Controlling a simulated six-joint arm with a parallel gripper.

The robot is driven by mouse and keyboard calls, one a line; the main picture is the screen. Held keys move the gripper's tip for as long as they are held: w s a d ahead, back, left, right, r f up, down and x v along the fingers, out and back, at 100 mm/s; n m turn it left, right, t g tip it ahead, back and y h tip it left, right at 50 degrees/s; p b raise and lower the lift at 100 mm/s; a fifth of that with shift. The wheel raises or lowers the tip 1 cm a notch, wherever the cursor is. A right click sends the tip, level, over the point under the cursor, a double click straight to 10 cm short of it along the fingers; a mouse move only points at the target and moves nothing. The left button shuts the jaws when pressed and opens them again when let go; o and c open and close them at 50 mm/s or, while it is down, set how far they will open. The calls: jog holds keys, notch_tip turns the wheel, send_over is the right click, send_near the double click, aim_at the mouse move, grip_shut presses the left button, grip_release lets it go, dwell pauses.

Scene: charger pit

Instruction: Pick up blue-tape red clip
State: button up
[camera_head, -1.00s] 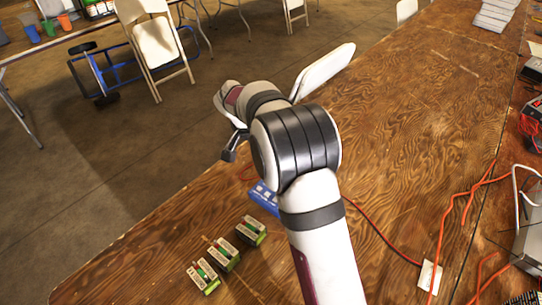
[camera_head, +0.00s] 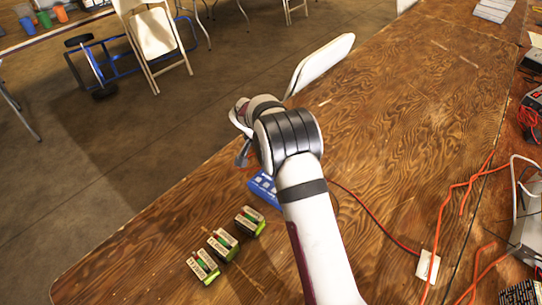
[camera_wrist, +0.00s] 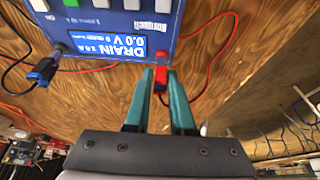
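A red clip (camera_wrist: 161,58) with a blue band on its lower end shows in the wrist view, just below the edge of a blue charger (camera_wrist: 110,22). My gripper (camera_wrist: 160,76) has its two teal fingers apart, one on each side of the clip in the picture. I cannot tell whether the clip is in between them or just beyond the tips. The charger (camera_head: 264,189) partly shows there beside my arm.
A black-and-blue clip (camera_wrist: 45,70) on a black cord lies left of the charger. A red cable (camera_wrist: 215,50) curves to the right. Several green battery packs (camera_head: 223,245) stand near the table's left edge. Orange cords (camera_head: 440,230) and equipment lie at right.

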grip_shut()
notch_tip(320, 180, up, 4)
jog(key=shift+r, duration=0.15)
jog(key=s+d+r, duration=0.5)
jog(key=d+r, duration=0.1)
jog(key=d, duration=0.4)
jog(key=shift+d+r, duration=0.25)
jog(key=shift+r, duration=0.1)
jog(key=shift+s+a+f+m+g, duration=0.4)
jog(key=shift+s+a+m+g, duration=0.7)
jog(key=shift+s+a+m, duration=1.4)
jog(key=shift+s+a+f+m+g, duration=0.4)
jog(key=shift+s+a+m+g, duration=0.75)
jog(key=shift+a+m, duration=2.55)
jog(key=shift+s+a+f+m+g, duration=0.4)
jog(key=shift+s+a+m+g, duration=0.65)
jog(key=shift+s+a+m, duration=1.45)
